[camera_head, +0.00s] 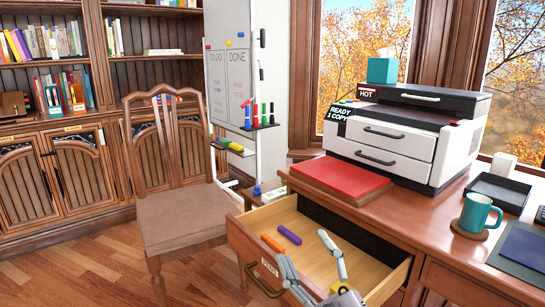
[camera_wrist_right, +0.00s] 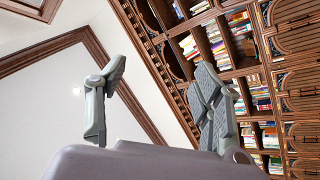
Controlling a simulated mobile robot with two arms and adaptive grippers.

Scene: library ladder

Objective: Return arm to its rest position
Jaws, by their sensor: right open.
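My right gripper (camera_head: 303,247) comes in from the bottom of the head view, in front of an open desk drawer (camera_head: 380,262). My left gripper does not show.
The desk holds a printer (camera_head: 405,133), a red folder (camera_head: 342,178), a teal mug (camera_head: 476,213) and a dark tray (camera_head: 498,190). A wooden chair (camera_head: 180,215) stands left of the drawer. A whiteboard (camera_head: 229,85) and bookshelves (camera_head: 66,160) are behind. Floor is free at the lower left.

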